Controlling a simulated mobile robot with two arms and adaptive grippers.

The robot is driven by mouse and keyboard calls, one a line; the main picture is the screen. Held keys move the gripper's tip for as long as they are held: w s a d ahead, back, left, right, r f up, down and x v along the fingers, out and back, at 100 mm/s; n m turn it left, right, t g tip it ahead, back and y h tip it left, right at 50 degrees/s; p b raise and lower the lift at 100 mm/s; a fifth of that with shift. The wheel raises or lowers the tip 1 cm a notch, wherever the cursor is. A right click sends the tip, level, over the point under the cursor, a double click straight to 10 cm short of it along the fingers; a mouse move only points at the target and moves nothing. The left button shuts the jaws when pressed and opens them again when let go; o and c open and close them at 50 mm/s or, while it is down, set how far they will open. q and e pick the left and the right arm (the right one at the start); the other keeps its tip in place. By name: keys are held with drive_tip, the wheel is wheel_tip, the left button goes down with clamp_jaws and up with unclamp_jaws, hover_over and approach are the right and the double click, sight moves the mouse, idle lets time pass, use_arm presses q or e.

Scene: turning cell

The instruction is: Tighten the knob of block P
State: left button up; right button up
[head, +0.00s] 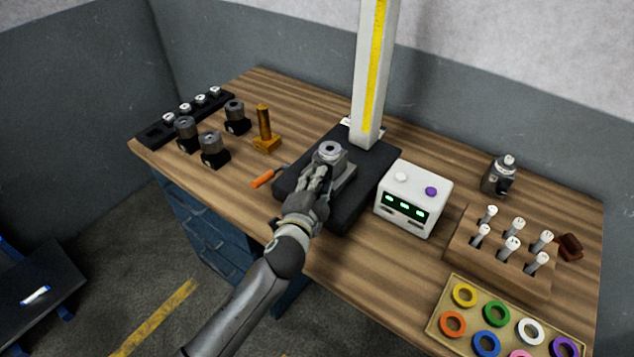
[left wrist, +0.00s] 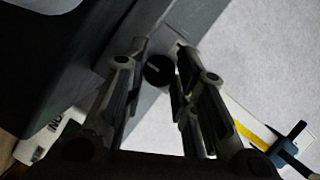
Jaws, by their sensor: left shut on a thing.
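A grey block with a round, hollow top (head: 331,150) stands on a black base plate (head: 352,207) in the middle of the bench. No letter P is readable on it. My left gripper (head: 319,178) is at the block's near side and hides part of it. In the left wrist view a round black knob (left wrist: 158,70) with a white line across its face shows between the fingers of my left gripper (left wrist: 160,78). The gripper is shut on this knob; the exact finger contact is dark. My right gripper is in neither view.
A white post with a yellow stripe (head: 372,80) rises just behind the block. A white box with green displays (head: 413,199) stands close on the right. An orange-handled tool (head: 264,179) and a brass-coloured stand (head: 264,127) are to the left.

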use_arm(q)
drive_tip(key=o, duration=1)
drive_tip(key=shift+o, duration=0.2)
drive_tip(key=v, duration=0.8)
